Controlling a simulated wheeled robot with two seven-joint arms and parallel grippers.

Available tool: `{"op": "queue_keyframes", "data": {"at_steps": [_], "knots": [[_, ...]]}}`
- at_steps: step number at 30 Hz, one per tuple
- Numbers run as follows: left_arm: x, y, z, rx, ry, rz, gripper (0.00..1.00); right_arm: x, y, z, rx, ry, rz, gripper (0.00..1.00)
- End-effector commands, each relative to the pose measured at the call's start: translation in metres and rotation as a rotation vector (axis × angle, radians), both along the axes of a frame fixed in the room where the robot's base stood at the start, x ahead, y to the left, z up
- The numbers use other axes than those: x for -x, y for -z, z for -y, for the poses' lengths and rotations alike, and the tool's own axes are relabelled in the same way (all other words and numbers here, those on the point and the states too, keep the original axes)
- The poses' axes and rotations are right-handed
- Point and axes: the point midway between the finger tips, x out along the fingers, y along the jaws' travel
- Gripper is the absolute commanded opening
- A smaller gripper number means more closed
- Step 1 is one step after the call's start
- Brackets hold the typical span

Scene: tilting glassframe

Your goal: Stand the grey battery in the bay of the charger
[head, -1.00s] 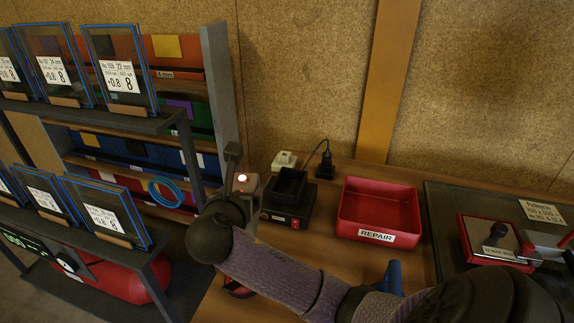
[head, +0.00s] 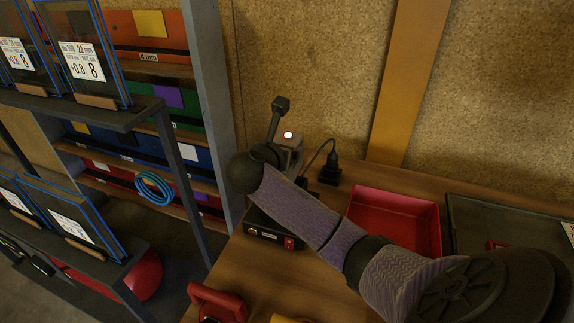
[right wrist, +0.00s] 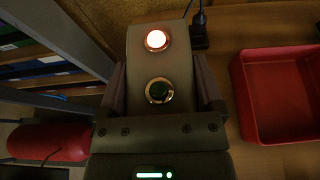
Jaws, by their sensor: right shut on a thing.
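The grey battery (head: 291,150), a block with a glowing lamp on top, is held by my right gripper (head: 268,155) at the end of the arm coming in from the right. In the right wrist view the battery (right wrist: 157,60) sits between the two fingers, showing the lit lamp and a dark round fitting with a brass ring. The black charger (head: 262,231) with a red switch stands on the bench. My right arm crosses in front of it and hides its bay. I cannot tell the battery's height above the charger. My left gripper is not in view.
A red tray (head: 441,222) stands right of the charger, partly behind my arm; it also shows in the right wrist view (right wrist: 240,95). A black plug (head: 330,172) stands behind. A shelf rack (head: 222,110) is on the left. A red object (head: 218,301) lies at the front.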

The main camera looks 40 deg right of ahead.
Motion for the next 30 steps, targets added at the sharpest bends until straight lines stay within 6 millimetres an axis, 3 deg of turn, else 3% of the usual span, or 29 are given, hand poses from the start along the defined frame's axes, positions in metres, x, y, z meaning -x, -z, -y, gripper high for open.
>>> {"op": "queue_keyframes", "data": {"at_steps": [1, 3, 11, 21, 22, 24, 30], "knots": [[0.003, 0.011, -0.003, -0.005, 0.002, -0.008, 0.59, 0.0, 0.018, 0.0, 0.0, 0.0, -0.005, 0.0], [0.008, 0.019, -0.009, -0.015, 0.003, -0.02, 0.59, 0.0, 0.034, -0.001, 0.0, -0.001, -0.006, 0.0], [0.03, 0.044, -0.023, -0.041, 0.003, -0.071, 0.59, 0.0, 0.084, 0.0, 0.0, 0.0, -0.007, 0.0], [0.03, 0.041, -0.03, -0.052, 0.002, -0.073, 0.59, 0.0, 0.085, 0.0, 0.0, 0.0, -0.001, 0.0], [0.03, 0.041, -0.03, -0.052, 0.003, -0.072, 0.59, 0.0, 0.086, -0.001, -0.001, -0.001, -0.003, 0.89], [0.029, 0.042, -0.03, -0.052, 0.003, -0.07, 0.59, 0.0, 0.086, -0.001, -0.001, -0.001, -0.003, 1.0], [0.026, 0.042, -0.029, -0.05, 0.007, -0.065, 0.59, 0.0, 0.086, -0.001, -0.001, -0.001, -0.003, 1.0]]}}
